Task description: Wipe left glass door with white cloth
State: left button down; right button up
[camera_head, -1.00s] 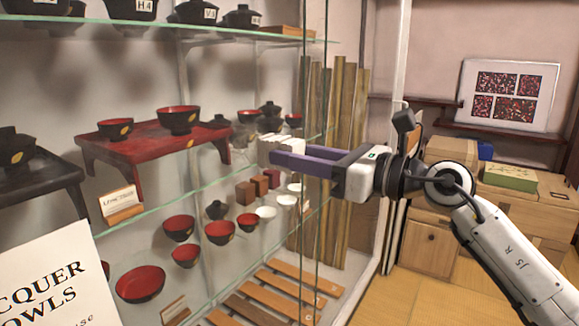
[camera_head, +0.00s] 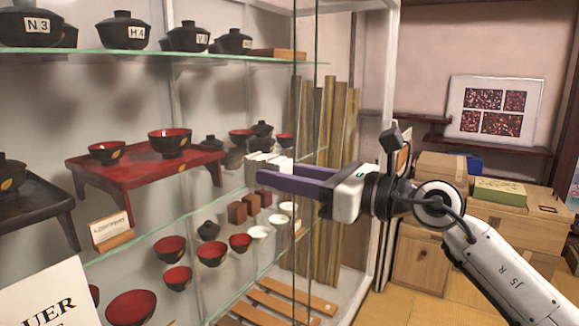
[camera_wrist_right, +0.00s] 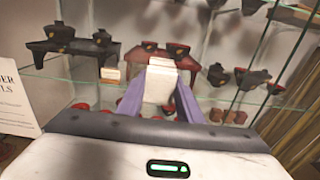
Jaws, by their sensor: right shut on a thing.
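The left glass door (camera_head: 235,115) is a clear pane in front of the shelves, with upright edges near the middle of the head view. My right gripper (camera_head: 268,177) has purple fingers and is shut on a folded white cloth (camera_head: 262,162). The cloth sticks out past the fingertips toward the glass. I cannot tell whether it touches the pane. In the right wrist view, the cloth (camera_wrist_right: 160,82) is upright between the purple fingers (camera_wrist_right: 160,103), which hide its lower sides. My left gripper is not in view.
Behind the glass are glass shelves with black lidded bowls (camera_head: 123,32), a red stand (camera_head: 95,175) and red bowls (camera_head: 131,306). A white sign (camera_head: 45,298) stands at lower left. Wooden boxes (camera_head: 432,235) are at right, with tatami floor in front.

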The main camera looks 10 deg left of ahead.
jog(key=shift+s+a, duration=0.2)
jog(key=shift+s, duration=0.25)
jog(key=s+a+p, duration=0.3)
jog(key=s+p, duration=0.6)
jog(key=p, duration=0.2)
jog(key=shift+s+a, duration=0.15)
jog(key=shift+s, duration=0.15)
dwell(0.3)
jog(key=v, duration=0.6)
jog(key=shift+b, duration=0.3)
dwell(0.4)
